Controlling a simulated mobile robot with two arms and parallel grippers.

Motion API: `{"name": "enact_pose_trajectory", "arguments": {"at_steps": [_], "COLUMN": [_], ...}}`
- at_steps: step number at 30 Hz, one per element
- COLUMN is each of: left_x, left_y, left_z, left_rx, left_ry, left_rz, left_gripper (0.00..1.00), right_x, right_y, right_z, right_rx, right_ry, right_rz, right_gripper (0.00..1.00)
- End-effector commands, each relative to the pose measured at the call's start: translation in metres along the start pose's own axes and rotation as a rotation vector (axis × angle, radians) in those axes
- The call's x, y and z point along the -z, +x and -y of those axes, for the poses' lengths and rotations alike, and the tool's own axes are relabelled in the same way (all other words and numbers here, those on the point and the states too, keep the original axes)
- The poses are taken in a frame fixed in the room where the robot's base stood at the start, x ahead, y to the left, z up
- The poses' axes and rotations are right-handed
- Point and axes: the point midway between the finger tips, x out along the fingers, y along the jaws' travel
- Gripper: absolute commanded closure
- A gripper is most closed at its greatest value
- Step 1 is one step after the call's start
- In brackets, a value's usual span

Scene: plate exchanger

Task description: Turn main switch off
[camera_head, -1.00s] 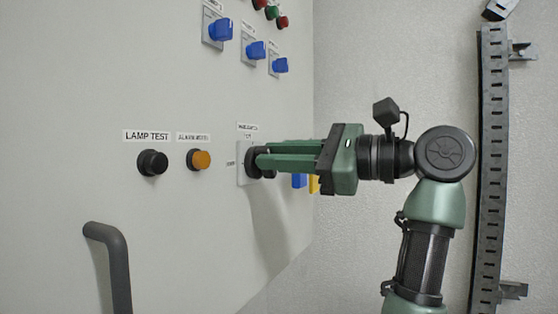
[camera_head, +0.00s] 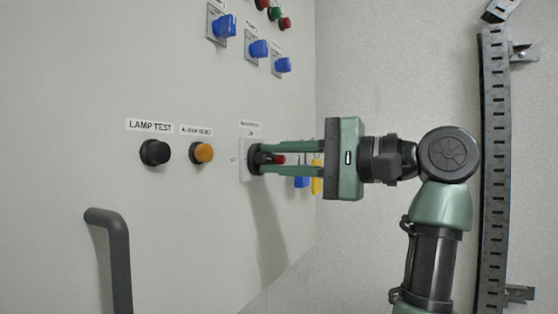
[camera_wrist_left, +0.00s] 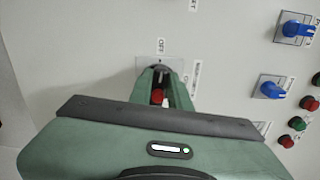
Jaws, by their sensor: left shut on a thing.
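The main switch (camera_head: 277,160) has a red handle and a black round base on a light square plate on the grey panel. My left gripper (camera_head: 262,159) points straight at the panel. Its two green fingers are shut on the switch, one above and one below the red handle in the head view. In the left wrist view, the red handle (camera_wrist_left: 157,96) shows between the fingers, in front of the plate with an "OFF" label (camera_wrist_left: 160,46). The fingertips partly hide the switch base. My right gripper is not in view.
A black LAMP TEST button (camera_head: 155,152) and an orange alarm button (camera_head: 202,152) sit left of the switch. Blue knobs (camera_head: 224,26) and red and green lamps are above. A dark handle (camera_head: 115,250) sticks out at lower left.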

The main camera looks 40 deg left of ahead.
Motion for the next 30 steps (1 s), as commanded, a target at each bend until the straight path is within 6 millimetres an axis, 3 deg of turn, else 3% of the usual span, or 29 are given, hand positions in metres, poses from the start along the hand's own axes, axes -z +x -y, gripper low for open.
{"name": "enact_pose_trajectory", "arguments": {"at_steps": [9,23,24,26,30], "left_x": [0.0004,0.0003,0.0003,0.0003,0.0003], "left_y": [0.0000,0.0001,0.0001,0.0001,0.0001], "left_z": [-0.0025,-0.0027,-0.0028,-0.0027,-0.0024], "left_rx": [-0.002,-0.003,-0.003,-0.003,-0.002], "left_ry": [-0.096,-0.111,-0.111,-0.111,-0.110], "left_rz": [0.000,0.000,0.000,0.000,0.000], "left_gripper": [1.00,1.00,0.79,0.62,0.60], "right_x": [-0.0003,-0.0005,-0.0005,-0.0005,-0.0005], "right_y": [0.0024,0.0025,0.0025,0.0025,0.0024], "right_z": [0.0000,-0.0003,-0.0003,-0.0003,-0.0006], "right_rx": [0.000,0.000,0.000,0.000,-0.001], "right_ry": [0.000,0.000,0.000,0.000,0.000], "right_rz": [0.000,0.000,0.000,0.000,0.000], "right_gripper": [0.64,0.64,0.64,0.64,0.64]}}
